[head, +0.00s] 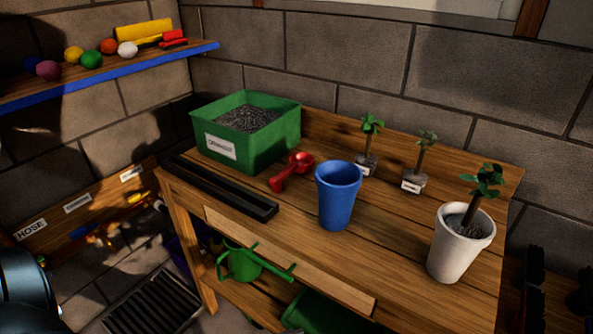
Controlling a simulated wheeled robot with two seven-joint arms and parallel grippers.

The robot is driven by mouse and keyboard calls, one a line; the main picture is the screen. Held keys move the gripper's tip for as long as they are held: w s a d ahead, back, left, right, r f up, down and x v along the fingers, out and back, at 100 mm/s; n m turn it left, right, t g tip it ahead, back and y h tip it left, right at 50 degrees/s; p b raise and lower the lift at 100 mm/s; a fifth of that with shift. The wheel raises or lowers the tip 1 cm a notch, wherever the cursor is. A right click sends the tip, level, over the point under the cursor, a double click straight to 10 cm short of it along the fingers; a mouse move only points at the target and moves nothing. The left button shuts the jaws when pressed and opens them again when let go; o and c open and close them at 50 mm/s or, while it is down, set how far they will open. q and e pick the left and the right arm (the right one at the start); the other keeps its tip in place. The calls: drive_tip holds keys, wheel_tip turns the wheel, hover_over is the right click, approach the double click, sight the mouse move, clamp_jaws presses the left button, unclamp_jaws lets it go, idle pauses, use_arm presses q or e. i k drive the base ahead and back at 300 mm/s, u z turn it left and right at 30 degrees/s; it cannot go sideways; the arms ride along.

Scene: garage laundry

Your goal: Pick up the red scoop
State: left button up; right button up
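The red scoop (291,172) lies on the wooden workbench (400,243). It is between the green bin (275,149) of dark gravel and the blue cup (337,198). Its bowl end points to the back right and its handle to the front left. Nothing covers it. Neither gripper can be made out in the head view. A dark rounded shape at the lower left edge may be part of my own body.
A black rail (222,188) lies along the bench's left front. Two small labelled seedlings (368,150) stand behind the cup. A white pot (458,248) with a plant stands at the right. A green watering can (243,264) sits below. A shelf (110,75) holds coloured balls.

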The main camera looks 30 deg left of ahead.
sight(292, 172)
drive_tip(key=z, duration=2.2)
drive_tip(key=k, duration=1.2)
drive_tip(key=u, duration=1.55)
drive_tip(key=i, duration=0.5)
drive_tip(key=u, duration=0.05)
